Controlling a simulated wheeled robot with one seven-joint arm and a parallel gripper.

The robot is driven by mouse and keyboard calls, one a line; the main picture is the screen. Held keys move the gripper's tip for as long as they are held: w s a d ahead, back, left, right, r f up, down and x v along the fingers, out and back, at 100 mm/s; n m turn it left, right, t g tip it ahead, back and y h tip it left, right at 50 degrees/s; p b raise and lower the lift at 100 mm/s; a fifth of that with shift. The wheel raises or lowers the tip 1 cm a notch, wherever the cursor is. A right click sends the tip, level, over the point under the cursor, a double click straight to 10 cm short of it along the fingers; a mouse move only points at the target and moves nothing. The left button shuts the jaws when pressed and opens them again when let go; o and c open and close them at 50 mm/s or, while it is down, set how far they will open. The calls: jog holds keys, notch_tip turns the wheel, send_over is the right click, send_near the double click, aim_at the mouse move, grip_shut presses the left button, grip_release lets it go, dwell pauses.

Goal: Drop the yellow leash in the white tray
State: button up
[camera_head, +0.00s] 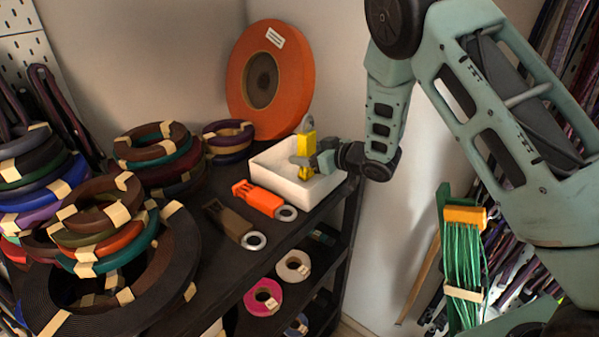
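The white tray (272,179) is an open square box near the right end of the dark shelf top. The yellow leash (306,153) is a small upright yellow piece, seen over the inside of the tray. My gripper (305,160) reaches in from the right, with its fingers around the yellow leash. The fingers appear closed on it. The leash's lower end is near the tray's interior; I cannot tell whether it touches the tray floor.
An orange leash (259,198) and a brown leash (234,225) lie in front of the tray. A large orange disc (291,81) leans on the wall behind it. Stacked cord coils (157,143) fill the left. A green cord bundle (464,258) stands at right.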

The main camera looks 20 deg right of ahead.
jog(key=shift+s+d, duration=0.2)
jog(key=b+v, duration=0.6)
jog(key=v, duration=1.1)
jog(key=shift+a, duration=0.1)
jog(key=s+a+f+m+g+h+b, duration=0.1)
jog(key=s+a+f+g+h+b, duration=0.4)
jog(key=a, duration=0.5)
jog(key=s+a+f+g+h, duration=0.1)
jog(key=s+a+f+g, duration=0.1)
jog(key=s, duration=1)
jog(key=s+a+f+n+g+h+b, duration=0.1)
jog(key=s+a+g, duration=0.3)
jog(key=s, duration=0.7)
jog(key=shift+s+f+n+g+h+b, duration=0.3)
jog(key=shift+s+f+g+h, duration=0.15)
jog(key=shift+f, duration=0.25)
